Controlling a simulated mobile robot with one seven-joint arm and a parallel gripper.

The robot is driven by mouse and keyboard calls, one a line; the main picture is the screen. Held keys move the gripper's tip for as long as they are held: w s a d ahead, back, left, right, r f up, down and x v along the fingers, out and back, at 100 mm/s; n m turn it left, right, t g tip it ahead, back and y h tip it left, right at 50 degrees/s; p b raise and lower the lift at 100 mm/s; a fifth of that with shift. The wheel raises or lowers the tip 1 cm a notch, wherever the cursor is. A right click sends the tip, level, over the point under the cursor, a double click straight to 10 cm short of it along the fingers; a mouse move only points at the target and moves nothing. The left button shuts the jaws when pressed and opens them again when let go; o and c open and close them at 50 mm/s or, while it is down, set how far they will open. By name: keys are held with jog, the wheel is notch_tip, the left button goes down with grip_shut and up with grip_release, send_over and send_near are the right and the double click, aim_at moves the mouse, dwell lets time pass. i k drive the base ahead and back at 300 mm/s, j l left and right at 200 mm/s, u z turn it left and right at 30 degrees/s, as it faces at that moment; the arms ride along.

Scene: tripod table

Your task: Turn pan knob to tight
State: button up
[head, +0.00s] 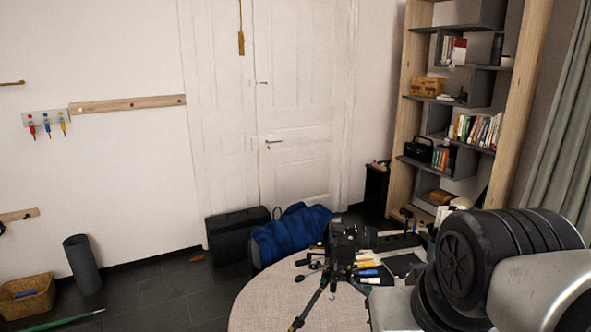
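A black tripod (326,284) stands on the round beige table (262,296), with a dark boxy camera-like body (345,240) at its top. Small dark knobs or handles (300,277) stick out on the left of the tripod's head. Which of these is the pan knob, and how far it is turned, is too small to tell. My arm fills the lower right and covers the table's right part. My gripper is not visible in this view.
Markers (367,272) and dark items lie on the table right of the tripod. A blue bag (290,234) and a black case (235,232) sit on the floor behind the table. A tall bookshelf (410,100) stands at the back right.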

aim_at(349, 275)
jog(key=k+j+z, duration=0.1)
jog(key=j, duration=0.25)
jog(key=k, duration=0.75)
